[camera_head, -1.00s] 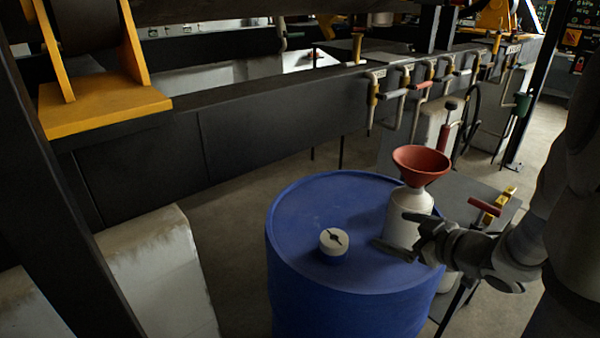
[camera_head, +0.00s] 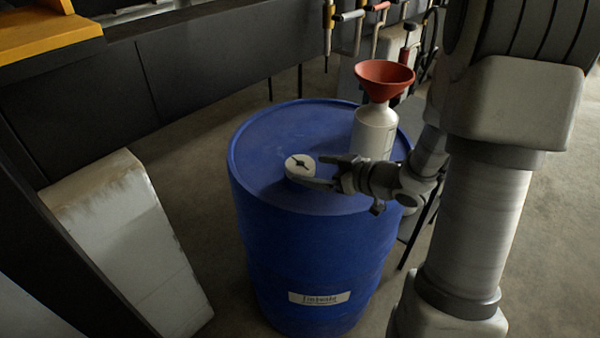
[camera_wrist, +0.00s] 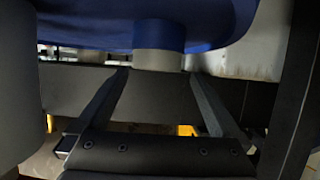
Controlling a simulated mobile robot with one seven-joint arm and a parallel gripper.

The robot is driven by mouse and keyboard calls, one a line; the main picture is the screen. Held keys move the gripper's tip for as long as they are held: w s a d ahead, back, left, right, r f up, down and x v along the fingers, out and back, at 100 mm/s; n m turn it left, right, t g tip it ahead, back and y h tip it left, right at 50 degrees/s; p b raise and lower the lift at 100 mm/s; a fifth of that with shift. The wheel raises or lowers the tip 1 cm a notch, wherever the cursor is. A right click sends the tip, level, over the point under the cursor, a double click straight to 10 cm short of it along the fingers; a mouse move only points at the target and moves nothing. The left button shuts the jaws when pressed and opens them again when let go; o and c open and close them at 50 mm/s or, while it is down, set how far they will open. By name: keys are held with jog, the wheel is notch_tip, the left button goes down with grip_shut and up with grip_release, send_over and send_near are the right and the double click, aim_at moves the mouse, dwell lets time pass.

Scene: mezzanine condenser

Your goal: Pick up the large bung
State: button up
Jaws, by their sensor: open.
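The large bung (camera_head: 299,164) is a round pale cap with a dark cross-shaped mark, standing on top of the blue drum (camera_head: 275,135). My gripper (camera_head: 316,172) is open, low over the drum top, reaching in from the right with its fingertips at the bung's right side. In the wrist view the drum appears upside down at the top, with the bung (camera_wrist: 158,59) hanging from it. My gripper (camera_wrist: 158,75) shows one finger on each side of the bung, tips near its edges. I cannot tell whether they touch it.
A white bottle (camera_head: 374,133) with a red funnel (camera_head: 384,80) in it stands on the drum just behind my gripper. A pale block (camera_head: 110,205) stands to the left. Dark beams and pipe valves (camera_head: 350,15) run behind. The drum top's left side is clear.

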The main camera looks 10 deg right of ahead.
aim_at(296, 163)
jog(key=x, duration=0.2)
jog(key=b+x, duration=0.1)
jog(key=x, duration=0.2)
jog(key=shift+w+r+b, duration=0.1)
jog(key=shift+w+b, duration=0.2)
jog(key=shift+w, duration=0.15)
jog(key=c, duration=1.2)
